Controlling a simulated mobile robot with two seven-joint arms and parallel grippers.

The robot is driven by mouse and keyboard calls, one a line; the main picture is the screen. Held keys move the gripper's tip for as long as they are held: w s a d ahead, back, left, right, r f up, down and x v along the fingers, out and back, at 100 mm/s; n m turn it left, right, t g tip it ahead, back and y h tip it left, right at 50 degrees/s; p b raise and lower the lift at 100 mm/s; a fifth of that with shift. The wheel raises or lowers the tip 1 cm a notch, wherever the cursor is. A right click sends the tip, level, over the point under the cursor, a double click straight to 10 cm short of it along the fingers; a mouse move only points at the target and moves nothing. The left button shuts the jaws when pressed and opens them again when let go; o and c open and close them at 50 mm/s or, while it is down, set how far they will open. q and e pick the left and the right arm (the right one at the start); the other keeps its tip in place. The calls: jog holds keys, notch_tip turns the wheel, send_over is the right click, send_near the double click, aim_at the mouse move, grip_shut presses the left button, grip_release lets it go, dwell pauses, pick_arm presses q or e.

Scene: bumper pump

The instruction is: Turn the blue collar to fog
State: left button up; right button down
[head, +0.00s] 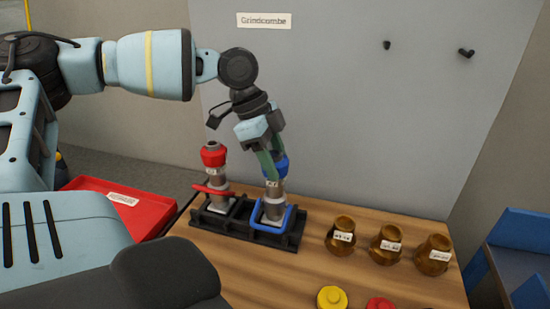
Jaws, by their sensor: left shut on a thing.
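Two bottle-like pumps stand upright in a black rack on the wooden table. The right one has a blue collar (281,166) at its top and a blue loop (271,226) around its base. My left gripper (272,165) reaches down from above and is shut on the blue collar, with its green fingers covering the collar's left side. The left pump has a red collar (213,156) and a red bar across it. The markings on the blue collar are too small to read. My right gripper is not in view.
The black rack (241,231) holds both pumps. Three brass pots (388,244) with labels stand to its right. A yellow disc (331,298) and a red disc (379,304) lie at the front. A red tray (125,207) is at left, a blue crate (515,255) at right. A grey panel rises behind.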

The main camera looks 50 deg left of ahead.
pick_arm(q)
jog(key=n+t+y+p, duration=0.1)
jog(key=n, duration=0.3)
jog(key=shift+r+n, duration=0.1)
jog(key=shift+n, duration=0.3)
jog(key=n+t+y, duration=0.1)
jog(key=n, duration=0.2)
jog(key=shift+n+y, duration=0.3)
jog(key=n+y, duration=0.1)
jog(key=n, duration=0.1)
jog(key=shift+n, duration=0.3)
jog(key=n+y+b, duration=0.1)
jog(key=n, duration=0.1)
jog(key=shift+n, duration=0.4)
jog(key=n+y+b, duration=0.1)
jog(key=n, duration=0.2)
jog(key=shift+n, duration=0.3)
jog(key=shift+y, duration=0.3)
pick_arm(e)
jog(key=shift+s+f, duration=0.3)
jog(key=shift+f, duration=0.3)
pick_arm(q)
jog(key=shift+n, duration=0.4)
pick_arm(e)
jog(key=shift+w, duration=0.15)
